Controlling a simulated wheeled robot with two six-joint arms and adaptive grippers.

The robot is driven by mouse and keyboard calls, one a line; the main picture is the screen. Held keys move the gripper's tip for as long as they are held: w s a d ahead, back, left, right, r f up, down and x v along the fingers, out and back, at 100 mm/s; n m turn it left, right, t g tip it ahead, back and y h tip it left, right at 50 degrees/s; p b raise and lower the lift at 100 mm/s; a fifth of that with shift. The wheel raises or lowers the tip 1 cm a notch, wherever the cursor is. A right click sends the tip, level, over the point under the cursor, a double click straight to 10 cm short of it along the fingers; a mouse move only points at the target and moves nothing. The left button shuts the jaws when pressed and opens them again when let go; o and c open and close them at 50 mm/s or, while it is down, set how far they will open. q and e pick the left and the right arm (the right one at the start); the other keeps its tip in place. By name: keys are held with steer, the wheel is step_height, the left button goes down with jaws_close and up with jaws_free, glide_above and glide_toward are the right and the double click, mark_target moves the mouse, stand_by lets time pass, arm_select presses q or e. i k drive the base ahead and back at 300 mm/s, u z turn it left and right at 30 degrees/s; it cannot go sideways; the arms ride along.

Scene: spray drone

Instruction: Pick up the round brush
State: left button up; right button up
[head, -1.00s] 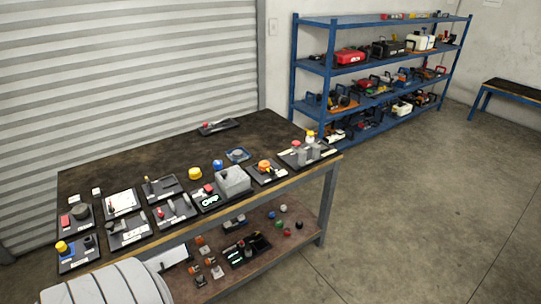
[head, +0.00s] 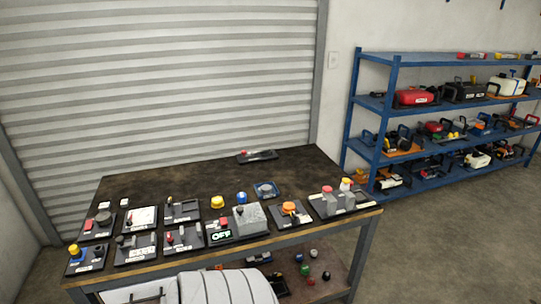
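I cannot pick out a round brush for sure; the things in view are too small to tell. The dark worktable (head: 200,187) holds several small devices on black base plates along its front edge. A black tray (head: 257,156) with a small red-tipped item lies alone at the table's back. Neither of my grippers is in view.
A blue shelf rack (head: 372,100) with several tools and cases stands at the right. A lower shelf (head: 335,275) under the table holds small coloured balls. A ribbed shutter (head: 150,80) closes off the back. The floor (head: 450,245) at the right is clear.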

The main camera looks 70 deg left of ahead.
mark_target(242, 201)
steer(key=u, duration=0.15)
steer(key=i, duration=1.35)
steer(key=u, duration=1.05)
steer(key=i, duration=0.75)
steer(key=u, duration=0.85)
